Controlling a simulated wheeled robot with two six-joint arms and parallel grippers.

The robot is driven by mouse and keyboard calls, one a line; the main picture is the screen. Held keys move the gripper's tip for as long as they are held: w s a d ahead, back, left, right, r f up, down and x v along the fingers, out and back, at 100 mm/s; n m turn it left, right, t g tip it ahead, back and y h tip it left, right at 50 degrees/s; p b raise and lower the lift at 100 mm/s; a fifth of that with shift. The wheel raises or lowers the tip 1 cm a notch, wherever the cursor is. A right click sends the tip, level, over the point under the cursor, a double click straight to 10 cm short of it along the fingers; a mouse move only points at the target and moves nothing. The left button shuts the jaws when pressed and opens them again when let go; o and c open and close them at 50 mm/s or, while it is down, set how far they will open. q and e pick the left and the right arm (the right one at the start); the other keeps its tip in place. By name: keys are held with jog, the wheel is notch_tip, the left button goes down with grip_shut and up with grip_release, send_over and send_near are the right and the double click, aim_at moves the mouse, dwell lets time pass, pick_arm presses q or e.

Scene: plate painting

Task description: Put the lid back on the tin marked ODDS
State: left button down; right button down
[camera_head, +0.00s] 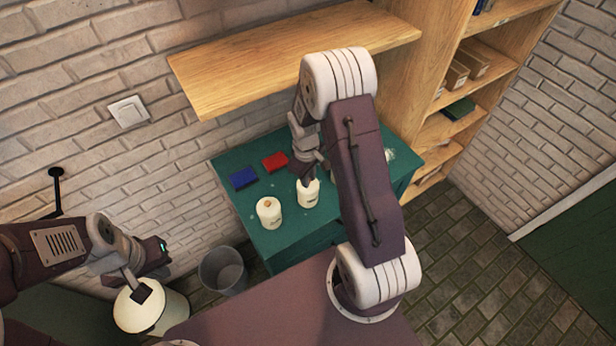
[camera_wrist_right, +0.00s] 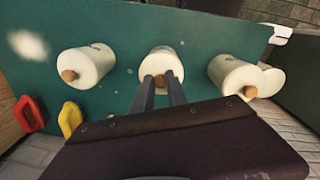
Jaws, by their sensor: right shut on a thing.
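A cream tin (camera_head: 309,197) stands on the green tabletop. My right gripper (camera_head: 308,181) is directly over it. In the right wrist view my right gripper (camera_wrist_right: 168,88) is shut on the wooden knob of the lid (camera_wrist_right: 155,65) at the middle tin. I cannot tell whether that lid touches the tin. A second cream tin (camera_head: 269,217), with a knobbed lid on top, stands to its left. In the wrist view two knobbed tins flank the middle one, left (camera_wrist_right: 88,64) and right (camera_wrist_right: 230,75). The labels are too small to read. My left gripper (camera_head: 142,290) is away from the table; its fingers are unclear.
A blue block (camera_head: 243,178) and a red block (camera_head: 275,162) lie at the back of the table. Red (camera_wrist_right: 33,113) and yellow (camera_wrist_right: 70,119) objects show in the wrist view. A wooden shelf (camera_head: 290,62) overhangs the back. A grey bin (camera_head: 222,271) stands left on the floor.

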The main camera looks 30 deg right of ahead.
jog(key=c, duration=1.3)
grip_release()
jog(key=shift+o, duration=0.2)
jog(key=o, duration=0.5)
jog(key=shift+r+p, duration=3.1)
jog(key=shift+r, duration=0.45)
jog(key=shift+c, duration=0.4)
grip_shut()
